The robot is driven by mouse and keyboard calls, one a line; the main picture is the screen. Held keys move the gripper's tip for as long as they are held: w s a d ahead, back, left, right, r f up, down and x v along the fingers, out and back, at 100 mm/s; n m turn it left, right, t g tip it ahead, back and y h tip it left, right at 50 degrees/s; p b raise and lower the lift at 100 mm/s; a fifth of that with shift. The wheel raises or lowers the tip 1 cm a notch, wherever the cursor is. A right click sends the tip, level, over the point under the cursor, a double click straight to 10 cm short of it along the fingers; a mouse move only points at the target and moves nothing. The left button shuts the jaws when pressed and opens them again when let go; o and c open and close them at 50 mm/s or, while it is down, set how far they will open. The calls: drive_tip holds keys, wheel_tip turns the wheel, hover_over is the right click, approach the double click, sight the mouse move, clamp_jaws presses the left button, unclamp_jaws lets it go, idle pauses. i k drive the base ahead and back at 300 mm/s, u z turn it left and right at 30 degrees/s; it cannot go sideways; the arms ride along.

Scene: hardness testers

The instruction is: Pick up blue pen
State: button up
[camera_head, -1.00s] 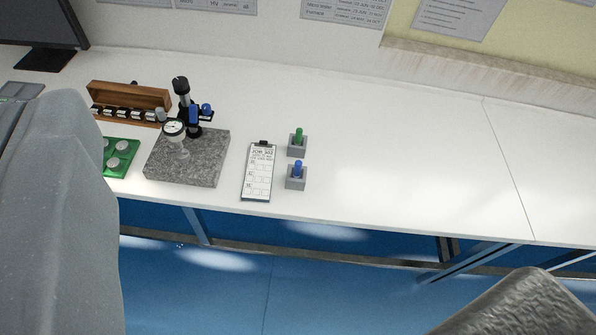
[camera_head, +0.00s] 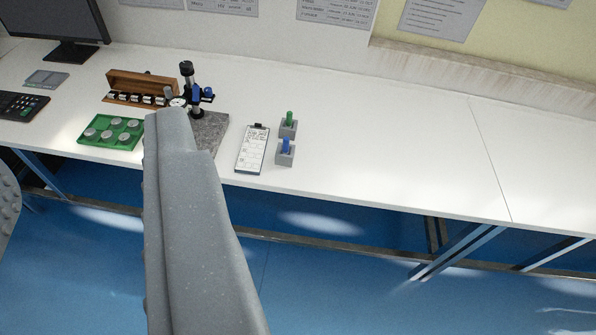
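The blue pen (camera_head: 287,145) stands upright in a small grey holder (camera_head: 285,160) on the white bench, near its front edge. My gripper (camera_head: 88,140) shows as two grey fingers in the foreground. One finger reaches up left of the picture's middle, and only part of the other shows at the left edge. The fingers are wide apart with nothing held between them, so the gripper is open. The blue pen is to the right of both fingers and apart from them.
A green pen (camera_head: 289,117) stands in its own holder just behind. A clipboard (camera_head: 252,150) lies to the left. A dial gauge stand on granite (camera_head: 213,130), partly hidden by my finger, a green tray (camera_head: 112,134) and a wooden rack (camera_head: 140,80) are further left. The bench right of the pens is clear.

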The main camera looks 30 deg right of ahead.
sight(286, 140)
drive_tip(key=u, duration=0.05)
drive_tip(key=k, duration=0.6)
drive_tip(key=z, duration=0.6)
drive_tip(key=i, duration=2)
drive_tip(key=u, duration=0.15)
